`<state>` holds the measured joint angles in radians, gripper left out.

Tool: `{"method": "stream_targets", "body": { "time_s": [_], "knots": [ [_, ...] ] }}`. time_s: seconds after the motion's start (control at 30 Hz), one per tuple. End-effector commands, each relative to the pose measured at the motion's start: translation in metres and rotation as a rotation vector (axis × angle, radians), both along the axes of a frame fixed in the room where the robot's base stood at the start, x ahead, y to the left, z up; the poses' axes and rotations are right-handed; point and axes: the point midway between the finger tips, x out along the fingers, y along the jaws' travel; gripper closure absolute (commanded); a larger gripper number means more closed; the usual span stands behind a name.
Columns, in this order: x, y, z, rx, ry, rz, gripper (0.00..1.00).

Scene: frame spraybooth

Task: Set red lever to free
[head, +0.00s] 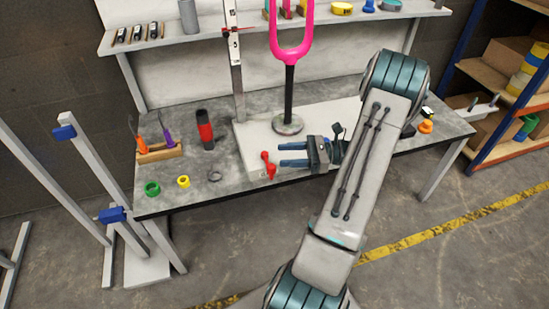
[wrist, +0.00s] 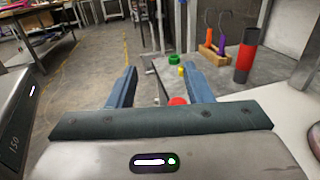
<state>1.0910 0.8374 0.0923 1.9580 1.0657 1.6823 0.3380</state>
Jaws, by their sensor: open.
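The red lever (head: 268,164) stands at the front edge of the white base plate on the workbench, tilted up to the left in the head view. In the wrist view the lever's red end (wrist: 177,101) shows low between the fingers, partly hidden by my gripper body. My gripper (head: 282,154) is just right of the lever, fingers pointing left toward it, open and empty. In the wrist view my gripper (wrist: 160,82) has its two blue fingers well apart. Whether a finger touches the lever cannot be told. No free marking is readable.
A pink fork-shaped part on a black post (head: 289,90) stands behind my gripper. A red and black cylinder (head: 205,130), a green ring (head: 152,189), a yellow ring (head: 183,181) and a wooden tool holder (head: 158,153) are left on the bench (head: 225,174). The space before the bench is open floor.

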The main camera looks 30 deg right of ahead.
Motion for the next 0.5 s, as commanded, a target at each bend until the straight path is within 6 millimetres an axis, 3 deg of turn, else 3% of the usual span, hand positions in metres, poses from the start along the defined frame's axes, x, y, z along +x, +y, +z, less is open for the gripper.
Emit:
{"method": "stream_targets", "body": {
  "time_s": [0.2,0.5],
  "knots": [
    [-0.033,-0.025,0.026,-0.002,0.000,-0.002,0.54],
    [-0.052,-0.038,0.039,0.000,0.000,0.001,0.54]
  ]
}}
